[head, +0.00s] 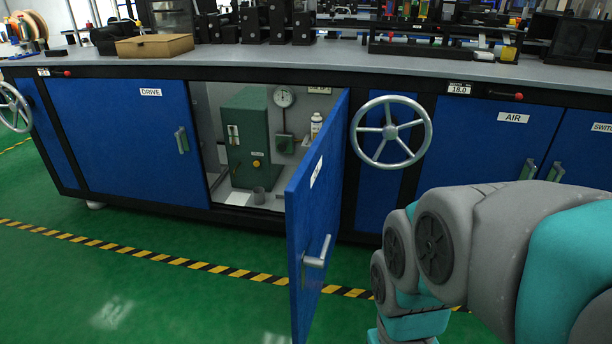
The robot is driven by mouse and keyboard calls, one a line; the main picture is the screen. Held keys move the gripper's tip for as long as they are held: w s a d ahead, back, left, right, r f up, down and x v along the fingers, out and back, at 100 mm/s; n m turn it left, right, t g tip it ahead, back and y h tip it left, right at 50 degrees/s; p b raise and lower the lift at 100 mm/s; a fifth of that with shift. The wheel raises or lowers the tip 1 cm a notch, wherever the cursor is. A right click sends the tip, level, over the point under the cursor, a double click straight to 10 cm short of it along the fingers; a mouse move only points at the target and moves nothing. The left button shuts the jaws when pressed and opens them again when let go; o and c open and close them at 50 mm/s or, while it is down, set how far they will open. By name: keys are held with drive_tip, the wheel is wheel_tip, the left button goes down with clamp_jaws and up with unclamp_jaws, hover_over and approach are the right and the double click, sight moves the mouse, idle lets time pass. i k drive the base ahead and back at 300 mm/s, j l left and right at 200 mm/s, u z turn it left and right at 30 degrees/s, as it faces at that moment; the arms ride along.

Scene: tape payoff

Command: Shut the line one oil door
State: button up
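A blue cabinet door (317,216) stands wide open, swung out toward me from its hinge side at the right of the open compartment. It has a silver handle (318,252) low on its face and a small white label that is too slanted to read. The open compartment (205,120) shows a green box unit, a dial gauge and a white bottle. My arm reaches down at the lower right, apart from the door. My gripper is out of the frame.
A closed door labelled DRIVE (120,140) is to the left, and a closed AIR door (490,150) to the right. A silver handwheel (390,132) sticks out beside the open door's hinge. The green floor (130,290) with a striped line is clear.

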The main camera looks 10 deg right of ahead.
sight(312, 196)
drive_tip(key=i+l+u, duration=0.4)
drive_tip(key=i+l, duration=0.4)
